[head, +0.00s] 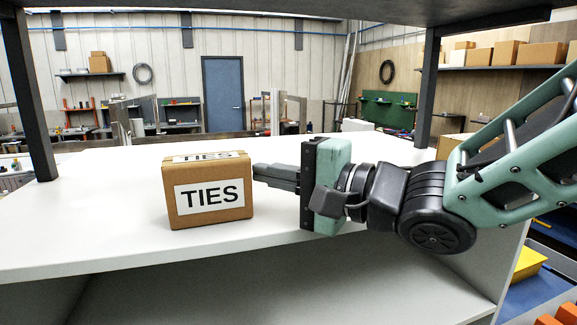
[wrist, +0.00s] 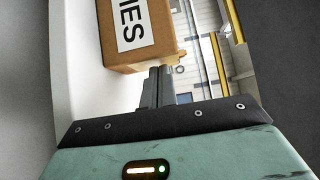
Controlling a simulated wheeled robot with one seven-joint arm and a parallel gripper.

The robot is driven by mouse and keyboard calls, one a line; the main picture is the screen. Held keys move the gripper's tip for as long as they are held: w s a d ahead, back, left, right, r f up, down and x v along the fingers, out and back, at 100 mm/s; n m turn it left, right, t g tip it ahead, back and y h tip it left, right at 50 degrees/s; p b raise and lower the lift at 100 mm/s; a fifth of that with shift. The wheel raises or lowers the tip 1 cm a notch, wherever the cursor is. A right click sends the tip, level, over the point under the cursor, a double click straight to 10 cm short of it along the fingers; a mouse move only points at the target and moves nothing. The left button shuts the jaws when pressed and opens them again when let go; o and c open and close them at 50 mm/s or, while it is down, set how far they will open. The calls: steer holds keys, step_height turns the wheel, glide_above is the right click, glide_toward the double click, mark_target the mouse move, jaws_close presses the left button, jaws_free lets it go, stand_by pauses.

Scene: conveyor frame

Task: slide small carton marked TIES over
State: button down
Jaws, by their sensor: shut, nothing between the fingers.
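The small brown carton marked TIES (head: 182,222) stands upright on a white shelf surface (head: 90,215), left of centre in the head view. White labels with TIES show on its front and top. My gripper (head: 258,172) comes in from the right with its fingers shut and empty, pointing left. The fingertips are at the carton's right side; I cannot tell whether they touch it. In the wrist view, the carton (wrist: 160,55) is at the top, just beyond the shut fingers (wrist: 157,75).
The white surface is clear to the left of the carton. Dark posts (head: 30,95) stand at the left and right (head: 428,90), with a dark panel overhead. A yellow bin (head: 527,263) lies lower at the right, past the surface's edge.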

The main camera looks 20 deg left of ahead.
steer(key=s+a+b, duration=0.2)
steer(key=s+a, duration=0.1)
steer(key=a, duration=0.3)
steer(key=s+a+b, duration=0.2)
steer(key=s+a, duration=0.2)
steer(key=a, duration=0.3)
steer(key=s+a+b, duration=0.3)
steer(key=s+a, duration=0.1)
steer(key=a, duration=0.3)
steer(key=shift+s+f, duration=0.1)
steer(key=shift+s, duration=0.05)
steer(key=shift+s+a, duration=0.1)
steer(key=shift+a, duration=0.1)
